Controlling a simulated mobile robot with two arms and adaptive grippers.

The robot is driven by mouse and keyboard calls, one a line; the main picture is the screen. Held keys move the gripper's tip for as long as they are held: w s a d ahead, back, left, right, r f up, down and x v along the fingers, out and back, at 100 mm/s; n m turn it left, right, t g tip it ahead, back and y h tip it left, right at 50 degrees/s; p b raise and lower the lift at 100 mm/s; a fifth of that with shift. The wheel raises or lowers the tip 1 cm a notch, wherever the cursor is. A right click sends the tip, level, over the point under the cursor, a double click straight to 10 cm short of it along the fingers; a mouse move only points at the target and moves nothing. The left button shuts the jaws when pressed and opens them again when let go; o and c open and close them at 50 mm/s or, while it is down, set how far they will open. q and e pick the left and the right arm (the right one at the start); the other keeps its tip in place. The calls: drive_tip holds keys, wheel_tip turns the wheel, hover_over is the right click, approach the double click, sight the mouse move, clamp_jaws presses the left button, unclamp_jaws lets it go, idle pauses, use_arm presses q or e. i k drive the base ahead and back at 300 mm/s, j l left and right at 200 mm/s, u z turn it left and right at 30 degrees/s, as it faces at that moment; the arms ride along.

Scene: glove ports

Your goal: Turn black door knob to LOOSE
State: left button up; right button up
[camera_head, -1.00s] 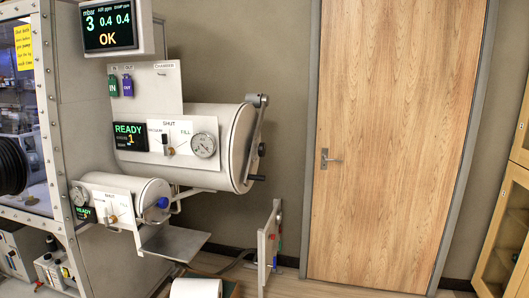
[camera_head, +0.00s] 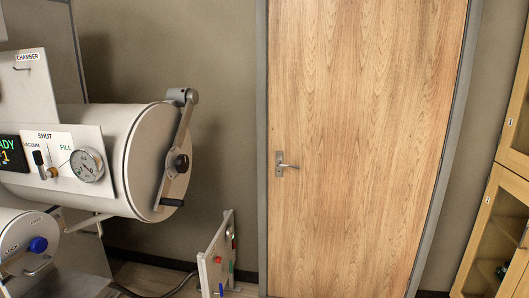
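The black door knob (camera_head: 182,163) sits at the middle of a grey metal bar (camera_head: 178,138) across the round end door (camera_head: 148,150) of the large white chamber (camera_head: 110,135). The bar runs from a hinge at the upper right down to a black handle (camera_head: 172,202) at the lower end. No LOOSE marking on the knob is readable. The door is closed against the chamber. Neither of my grippers is in view.
A smaller chamber with a blue knob (camera_head: 38,244) is at lower left. A low white panel (camera_head: 217,258) with coloured fittings stands below the large chamber. A wooden door (camera_head: 355,140) is behind, and a wooden cabinet (camera_head: 492,230) is at right. Floor shows only narrowly.

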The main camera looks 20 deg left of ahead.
sight(182, 163)
drive_tip(key=i+l, duration=0.1)
drive_tip(key=i, duration=0.55)
drive_tip(key=i+l, duration=0.1)
drive_tip(key=i, duration=0.55)
